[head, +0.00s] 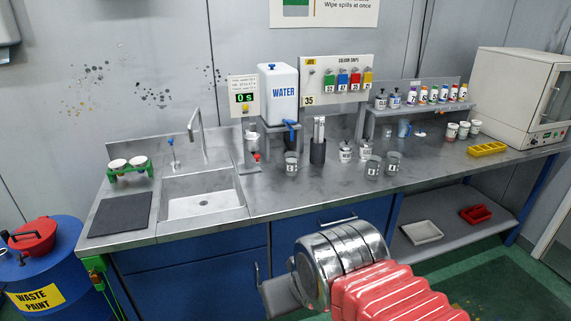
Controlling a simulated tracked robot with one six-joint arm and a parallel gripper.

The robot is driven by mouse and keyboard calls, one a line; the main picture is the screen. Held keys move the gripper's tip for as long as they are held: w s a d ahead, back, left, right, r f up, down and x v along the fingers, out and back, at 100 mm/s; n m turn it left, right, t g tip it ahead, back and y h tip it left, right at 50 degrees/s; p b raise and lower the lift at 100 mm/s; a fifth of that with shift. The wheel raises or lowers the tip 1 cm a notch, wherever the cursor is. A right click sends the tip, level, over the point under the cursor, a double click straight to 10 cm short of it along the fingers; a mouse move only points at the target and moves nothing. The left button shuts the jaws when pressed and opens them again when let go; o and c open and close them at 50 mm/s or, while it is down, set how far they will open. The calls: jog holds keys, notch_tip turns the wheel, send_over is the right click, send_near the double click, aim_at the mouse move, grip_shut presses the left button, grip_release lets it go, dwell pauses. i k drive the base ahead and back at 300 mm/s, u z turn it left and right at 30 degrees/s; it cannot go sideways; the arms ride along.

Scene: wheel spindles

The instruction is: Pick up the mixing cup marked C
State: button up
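Several clear cups with small white labels stand upright on the steel counter (265,196). One cup (292,164) stands below the water tank, and two more, a left one (372,168) and a right one (392,163), stand close together farther right. The letters on the labels are too small to read, so I cannot tell which cup is marked C. My gripper (270,285) is low in front of the counter, at the end of my silver wrist and red bellows sleeve. It is apart from the cups. Its fingers are mostly hidden, and whether it is open or shut does not show.
A dark holder (318,150) with metal tools stands between the cups, and a lidded white jar (345,151) is beside it. The water tank (279,92) stands behind. A sink (203,196) is at left. Paint bottles (433,95) and a yellow tray (487,149) are at right.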

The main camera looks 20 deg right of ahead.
aim_at(291, 159)
jog(key=z, duration=0.05)
jog(key=i, duration=1.35)
